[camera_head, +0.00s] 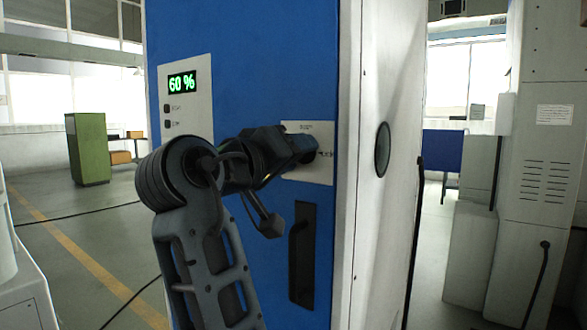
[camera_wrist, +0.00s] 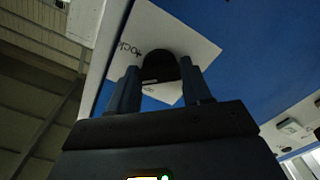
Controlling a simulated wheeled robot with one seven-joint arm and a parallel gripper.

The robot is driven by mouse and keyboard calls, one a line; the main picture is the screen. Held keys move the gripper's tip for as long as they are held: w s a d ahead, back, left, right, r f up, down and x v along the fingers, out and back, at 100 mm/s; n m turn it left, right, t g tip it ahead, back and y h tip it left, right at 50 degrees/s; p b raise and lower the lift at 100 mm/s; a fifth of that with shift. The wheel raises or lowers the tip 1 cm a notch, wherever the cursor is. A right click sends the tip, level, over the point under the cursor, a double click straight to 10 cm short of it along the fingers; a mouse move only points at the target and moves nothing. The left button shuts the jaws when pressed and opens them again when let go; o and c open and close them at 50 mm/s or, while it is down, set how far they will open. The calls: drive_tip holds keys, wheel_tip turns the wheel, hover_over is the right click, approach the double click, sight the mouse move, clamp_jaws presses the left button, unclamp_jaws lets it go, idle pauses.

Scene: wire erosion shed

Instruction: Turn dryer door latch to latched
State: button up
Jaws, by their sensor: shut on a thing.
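The dryer (camera_head: 265,60) is a tall cabinet with a blue front and white side. Its door latch (camera_wrist: 160,67) is a dark, rounded knob on a white label plate (camera_head: 318,175), which also shows in the wrist view (camera_wrist: 205,47). My gripper (camera_wrist: 160,78) is shut on the latch, with one finger on each side of it. In the head view my gripper (camera_head: 300,150) reaches the plate from the left and covers most of the latch. Printed words show on the plate, partly hidden; I cannot tell clearly which way the latch points.
A dark vertical handle (camera_head: 301,257) is below the plate. A control panel (camera_head: 187,105) with a green 60 % display is at upper left. A green cabinet (camera_head: 88,148) stands far left.

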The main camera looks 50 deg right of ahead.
drive_tip(key=shift+f+m+b, duration=0.15)
drive_tip(key=shift+m+b, duration=3.1)
drive_tip(key=shift+m, duration=0.65)
drive_tip(key=o, duration=1.1)
drive_tip(key=shift+c, duration=0.2)
drive_tip(key=shift+a, duration=0.1)
drive_tip(key=a, duration=0.7)
drive_tip(key=shift+s+a, duration=0.15)
drive_tip(key=shift+a, duration=0.15)
